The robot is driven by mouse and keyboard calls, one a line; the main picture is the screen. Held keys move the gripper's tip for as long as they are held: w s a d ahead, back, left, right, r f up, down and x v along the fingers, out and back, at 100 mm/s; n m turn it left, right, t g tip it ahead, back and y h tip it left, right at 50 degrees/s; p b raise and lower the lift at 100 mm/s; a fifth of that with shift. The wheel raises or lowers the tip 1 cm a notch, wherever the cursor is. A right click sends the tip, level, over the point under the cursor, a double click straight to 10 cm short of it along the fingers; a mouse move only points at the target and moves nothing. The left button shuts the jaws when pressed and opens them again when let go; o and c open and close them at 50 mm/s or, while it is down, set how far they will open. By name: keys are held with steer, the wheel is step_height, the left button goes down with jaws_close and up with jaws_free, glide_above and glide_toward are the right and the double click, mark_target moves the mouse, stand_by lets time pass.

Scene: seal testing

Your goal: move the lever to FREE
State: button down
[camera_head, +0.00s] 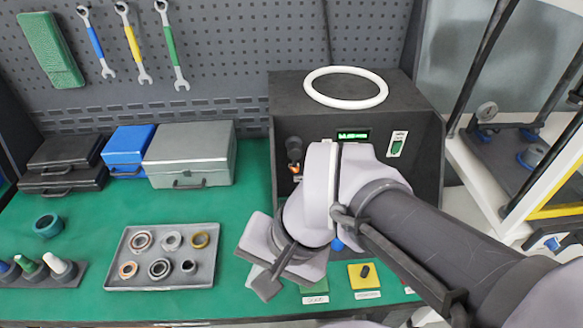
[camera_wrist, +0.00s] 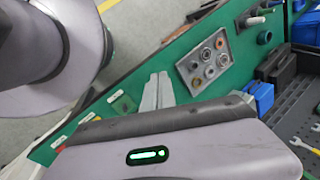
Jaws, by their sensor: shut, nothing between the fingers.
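The dark test machine (camera_head: 290,100) stands at the back of the green bench. On its front left is a dark round fitting with an orange part (camera_head: 294,150); I cannot tell whether this is the lever. No lever or FREE mark can be made out clearly, and my arm hides much of the machine's front. My gripper (camera_head: 262,270) is shut and empty, in front of and left of the machine, beside the grey tray. In the wrist view its two grey fingers (camera_wrist: 157,92) lie together over the bench.
A grey tray (camera_head: 117,284) of several rings lies left of my gripper. A green pad (camera_head: 315,286) and a yellow pad with a black knob (camera_head: 357,282) sit at the bench's front edge. A white ring (camera_head: 313,93) lies on the machine. Cases (camera_head: 190,155) stand behind left.

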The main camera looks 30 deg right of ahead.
steer(key=w+a+f+m+g+y, duration=0.15)
steer(key=w+a+m+y, duration=0.35)
steer(key=m+y, duration=0.6)
steer(key=m+t+h, duration=1.3)
steer(key=m+t, duration=0.5)
steer(key=m, duration=1.7)
glide_toward(294, 158)
step_height(294, 158, down, 5)
steer(key=s+a, duration=0.1)
steer(key=shift+s+a, duration=0.2)
steer(key=shift+a, duration=0.05)
steer(key=shift+w, duration=0.1)
steer(key=w+a+r, duration=0.1)
steer(key=w, duration=0.8)
steer(key=shift+w+a+b, duration=0.2)
steer(key=shift+w+b, duration=0.1)
steer(key=shift+w, duration=0.1)
